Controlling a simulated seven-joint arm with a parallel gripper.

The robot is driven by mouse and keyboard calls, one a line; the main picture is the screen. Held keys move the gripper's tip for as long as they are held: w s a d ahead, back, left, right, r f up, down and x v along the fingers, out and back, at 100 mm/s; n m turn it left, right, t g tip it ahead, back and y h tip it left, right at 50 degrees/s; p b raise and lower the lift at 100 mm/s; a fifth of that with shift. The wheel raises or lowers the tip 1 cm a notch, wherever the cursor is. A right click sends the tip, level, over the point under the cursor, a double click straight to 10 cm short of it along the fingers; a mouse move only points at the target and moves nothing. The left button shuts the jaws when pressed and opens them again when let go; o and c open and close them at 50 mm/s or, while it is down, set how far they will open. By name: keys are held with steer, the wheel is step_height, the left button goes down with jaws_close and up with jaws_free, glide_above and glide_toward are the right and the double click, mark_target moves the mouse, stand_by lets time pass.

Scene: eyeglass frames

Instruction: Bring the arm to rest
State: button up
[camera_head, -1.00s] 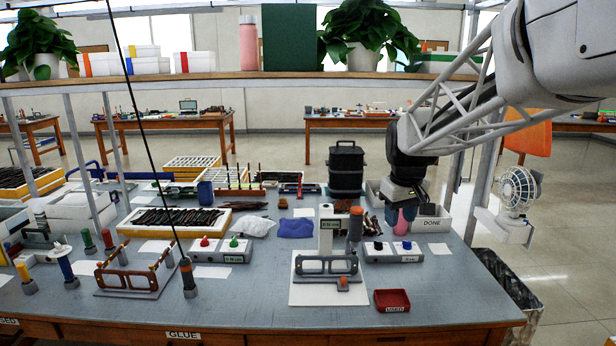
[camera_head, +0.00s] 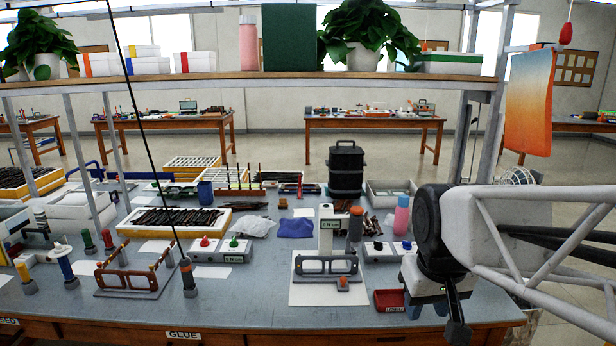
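My arm reaches in from the right edge. My gripper (camera_head: 425,305) hangs low over the front right of the workbench (camera_head: 250,300), beside and partly in front of the red USED tray (camera_head: 391,300). Its two bluish fingers point down and stand apart, with nothing seen between them. A black part of my wrist hangs at the right of the fingers. The pink bottle with a blue cap (camera_head: 402,215) stands upright behind my arm, apart from the gripper. An eyeglass frame (camera_head: 326,266) sits on the white-based stand (camera_head: 300,293) left of the gripper.
A black lidded container (camera_head: 346,170) and a pale tray (camera_head: 391,190) stand toward the back right. A shelf (camera_head: 240,82) spans above the bench.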

steer(key=s+f+m, duration=0.1)
steer(key=s+f, duration=0.2)
steer(key=s, duration=0.5)
steer(key=shift+a+f, duration=0.2)
steer(key=shift+f, duration=0.1)
